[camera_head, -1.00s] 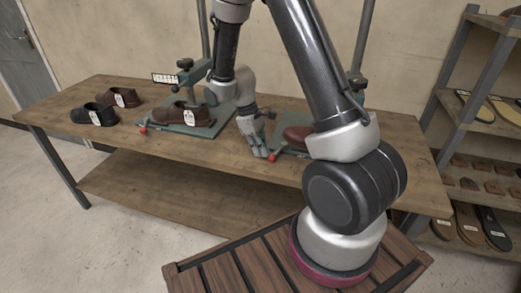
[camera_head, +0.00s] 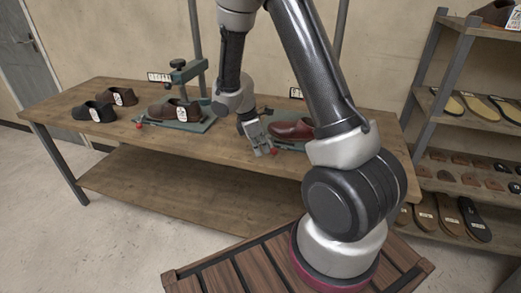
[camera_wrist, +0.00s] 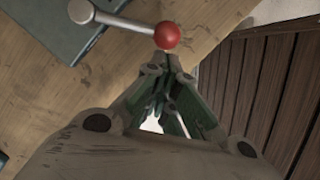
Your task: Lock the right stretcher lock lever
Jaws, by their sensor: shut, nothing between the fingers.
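The right stretcher lock lever shows in the wrist view as a metal arm (camera_wrist: 122,20) running from a round hub (camera_wrist: 81,10) to a red ball knob (camera_wrist: 167,36). The knob also shows in the head view (camera_head: 274,152) at the front of the right stretcher (camera_head: 287,145). My gripper (camera_head: 267,153) is shut and empty, pointing down at the knob. In the wrist view its fingertips (camera_wrist: 170,62) are just short of the knob; I cannot tell whether they touch it. A red-brown shoe (camera_head: 292,129) sits on the right stretcher, whose upper part is hidden behind my arm.
The left stretcher (camera_head: 188,125) holds a brown shoe (camera_head: 172,109) and has its own red knob (camera_head: 139,124). Two loose shoes (camera_head: 94,111) (camera_head: 118,96) lie at the table's left. A shelf rack (camera_head: 446,103) stands right. The wooden table (camera_head: 215,146) is clear along its front.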

